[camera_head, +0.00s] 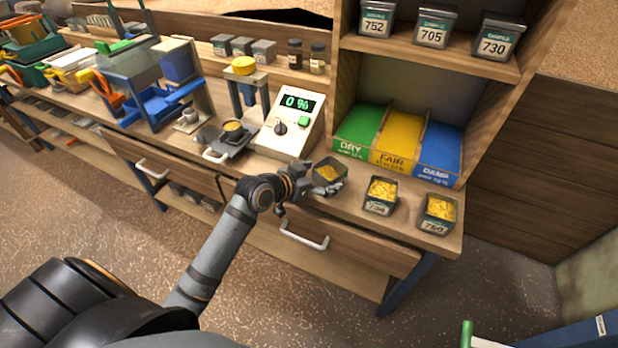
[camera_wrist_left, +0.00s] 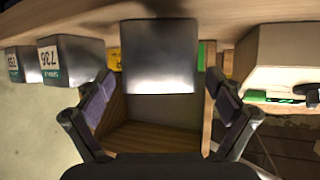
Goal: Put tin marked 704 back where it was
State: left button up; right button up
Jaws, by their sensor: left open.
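An open tin (camera_head: 330,171) of yellow grain stands on the bench front edge, left of two other grain tins. My left gripper (camera_head: 316,183) is at its near side, open. In the left wrist view the tin's plain grey face (camera_wrist_left: 160,58) lies between and ahead of the spread fingers (camera_wrist_left: 162,97), with gaps on both sides. No number shows on this tin, so I cannot tell if it is 704. The middle tin (camera_head: 381,195) reads 736 in the left wrist view (camera_wrist_left: 70,62). The right one (camera_head: 437,213) reads 760. My right gripper is out of view.
A meter reading 0 % (camera_head: 290,122) stands behind the left gripper. Green, yellow and blue bins marked DRY, FAIR and DAMP (camera_head: 436,168) are behind the tins.

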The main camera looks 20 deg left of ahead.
pick_arm(q)
jog(key=p+v, duration=0.2)
jog(key=v, duration=0.6)
jog(key=shift+s, duration=0.25)
